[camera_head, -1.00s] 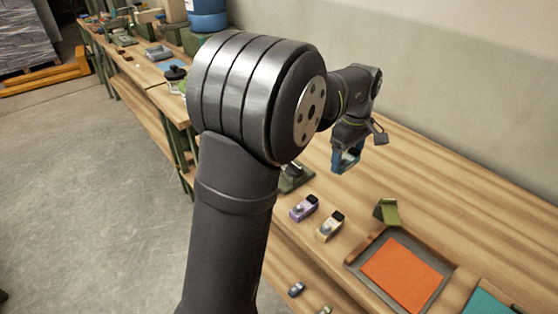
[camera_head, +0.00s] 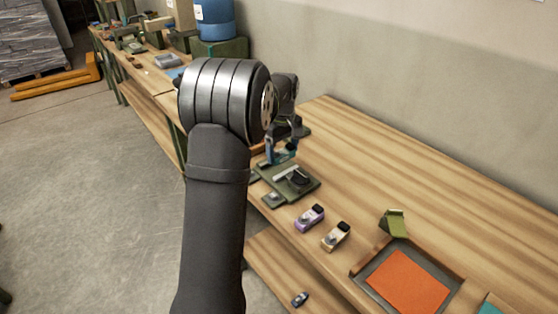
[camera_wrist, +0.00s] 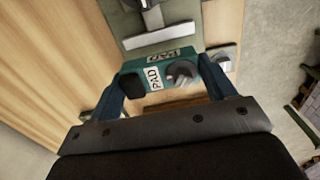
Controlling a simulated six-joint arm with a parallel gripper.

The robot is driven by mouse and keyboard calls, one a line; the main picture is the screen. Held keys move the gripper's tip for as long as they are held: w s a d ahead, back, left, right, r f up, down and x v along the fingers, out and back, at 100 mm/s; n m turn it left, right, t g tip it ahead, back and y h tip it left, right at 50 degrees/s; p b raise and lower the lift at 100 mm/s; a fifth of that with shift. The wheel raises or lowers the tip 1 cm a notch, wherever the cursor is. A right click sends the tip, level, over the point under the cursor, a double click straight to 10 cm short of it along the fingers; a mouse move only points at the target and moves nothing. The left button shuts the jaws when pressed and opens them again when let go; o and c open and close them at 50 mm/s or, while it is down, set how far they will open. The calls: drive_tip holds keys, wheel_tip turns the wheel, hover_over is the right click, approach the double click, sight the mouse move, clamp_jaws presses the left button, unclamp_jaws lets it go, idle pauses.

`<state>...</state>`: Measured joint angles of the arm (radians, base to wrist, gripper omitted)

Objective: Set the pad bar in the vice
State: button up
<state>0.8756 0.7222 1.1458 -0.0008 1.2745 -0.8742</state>
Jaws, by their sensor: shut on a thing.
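My gripper (camera_wrist: 178,92) is shut on the teal pad bar (camera_wrist: 145,76), which carries white PAD labels, a dark pad at one end and a round grey knob at the other. In the head view my gripper (camera_head: 281,152) is beyond my arm, above the bench. The vice (camera_head: 310,188) is the dark green plate with a pale bar on the bench just in front of it. In the wrist view the vice (camera_wrist: 187,15) is at the top, with its pale bar beyond the pad bar. I cannot tell whether the pad bar touches the vice.
A tray with an orange sheet (camera_head: 407,282) and a green stand (camera_head: 394,223) are farther right. The bench (camera_head: 400,170) behind is clear.

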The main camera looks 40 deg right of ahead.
drive_tip(key=shift+w+a+f, duration=0.15)
drive_tip(key=shift+w+f, duration=0.25)
drive_tip(key=shift+w, duration=0.35)
drive_tip(key=shift+f, duration=2)
drive_tip(key=shift+f, duration=0.1)
drive_tip(key=o, duration=1.2)
drive_tip(key=shift+f, duration=0.1)
drive_tip(key=shift+o, duration=0.2)
wheel_tip(320, 180, up, 12)
drive_tip(key=shift+r, duration=0.2)
drive_tip(key=shift+f, duration=0.1)
hover_over(279, 169)
drive_tip(key=shift+f, duration=4.25)
